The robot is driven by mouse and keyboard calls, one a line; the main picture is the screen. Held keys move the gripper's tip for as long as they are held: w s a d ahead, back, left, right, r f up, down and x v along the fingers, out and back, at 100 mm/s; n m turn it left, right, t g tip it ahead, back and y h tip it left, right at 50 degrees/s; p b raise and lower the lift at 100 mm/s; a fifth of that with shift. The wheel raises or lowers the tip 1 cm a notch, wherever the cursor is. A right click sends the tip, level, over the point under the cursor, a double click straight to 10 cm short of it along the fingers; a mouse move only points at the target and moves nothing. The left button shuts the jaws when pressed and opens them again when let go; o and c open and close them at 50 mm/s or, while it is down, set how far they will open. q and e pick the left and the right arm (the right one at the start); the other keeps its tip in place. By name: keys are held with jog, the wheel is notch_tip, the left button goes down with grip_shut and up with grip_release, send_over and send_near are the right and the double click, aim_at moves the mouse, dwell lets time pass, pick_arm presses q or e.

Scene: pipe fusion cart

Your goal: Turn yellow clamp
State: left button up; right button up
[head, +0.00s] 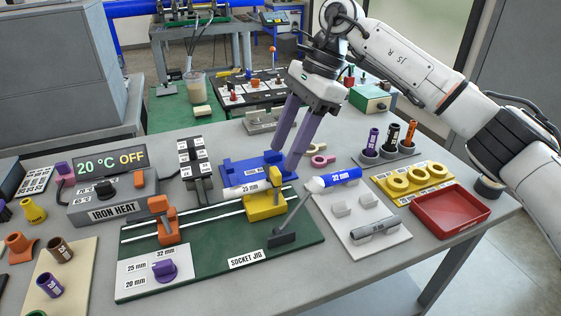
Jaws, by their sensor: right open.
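The yellow clamp (265,203) stands on the right half of the green socket jig board (215,262), on the white rails. Its upper yellow part (276,176) rises at the clamp's right side. My right gripper (285,160) comes down from above with two purple fingers, spread apart and empty. The fingertips are just above and behind the clamp, with the right one close to its upper part; I cannot tell whether they touch. An orange clamp (165,222) stands on the left part of the jig. My left gripper is not in view.
A blue pipe marked 32 mm (335,180) lies right of the clamp, near a grey lever (284,238). A blue base (240,168) is behind. A red tray (450,208) and yellow ring holder (410,182) are at right. The heater box (110,203) is left. The front right table is clear.

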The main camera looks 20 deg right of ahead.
jog(key=v, duration=0.5)
jog(key=shift+d+r, duration=0.15)
jog(key=shift+r, duration=0.25)
